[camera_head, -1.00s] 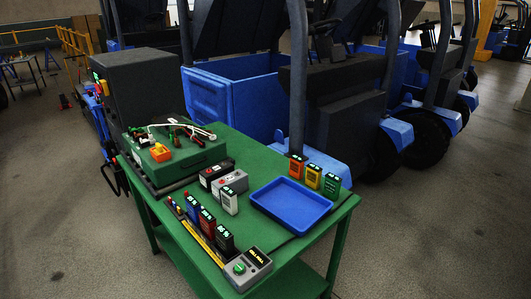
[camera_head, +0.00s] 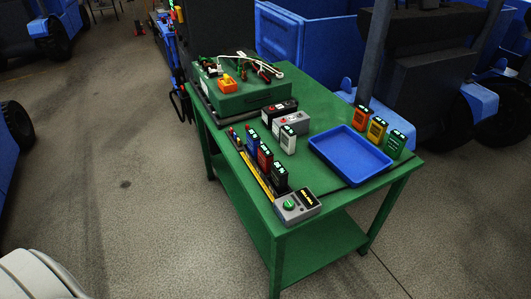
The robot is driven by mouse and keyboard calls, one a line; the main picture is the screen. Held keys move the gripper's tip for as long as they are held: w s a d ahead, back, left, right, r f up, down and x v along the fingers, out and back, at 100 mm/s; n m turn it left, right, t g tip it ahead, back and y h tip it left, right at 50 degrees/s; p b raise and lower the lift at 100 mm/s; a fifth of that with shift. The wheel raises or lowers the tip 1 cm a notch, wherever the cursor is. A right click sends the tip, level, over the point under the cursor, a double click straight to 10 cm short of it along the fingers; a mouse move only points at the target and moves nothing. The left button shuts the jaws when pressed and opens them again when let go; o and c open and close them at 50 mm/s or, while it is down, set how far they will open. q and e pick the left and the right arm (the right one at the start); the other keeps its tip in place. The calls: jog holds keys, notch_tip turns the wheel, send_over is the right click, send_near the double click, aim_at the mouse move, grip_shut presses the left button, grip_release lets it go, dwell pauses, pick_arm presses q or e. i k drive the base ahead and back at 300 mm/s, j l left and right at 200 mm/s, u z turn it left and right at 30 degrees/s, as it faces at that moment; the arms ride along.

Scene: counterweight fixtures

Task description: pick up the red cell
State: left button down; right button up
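The red cell (camera_head: 265,158) stands upright on the green table (camera_head: 330,205). It is in a row along the table's left edge, between a blue cell (camera_head: 252,139) and a black cell (camera_head: 281,177). All three have lit displays on top. An orange-red cell (camera_head: 361,118) stands apart at the right side, beside a yellow cell (camera_head: 377,129) and a green cell (camera_head: 394,144). Neither of my grippers is in view.
A blue tray (camera_head: 350,178) sits on the right half of the table. A grey device with a green knob (camera_head: 297,207) is at the front corner. A green case (camera_head: 243,99) with cables stands at the back. Floor left of the table is clear.

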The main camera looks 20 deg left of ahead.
aim_at(264, 155)
jog(key=u, duration=0.2)
jog(key=i+l+u, duration=0.15)
jog(key=l+u, duration=0.15)
jog(key=i+l+u, duration=0.1)
jog(key=l+u, duration=0.25)
jog(key=i+l+u, duration=0.1)
jog(key=l+u, duration=0.2)
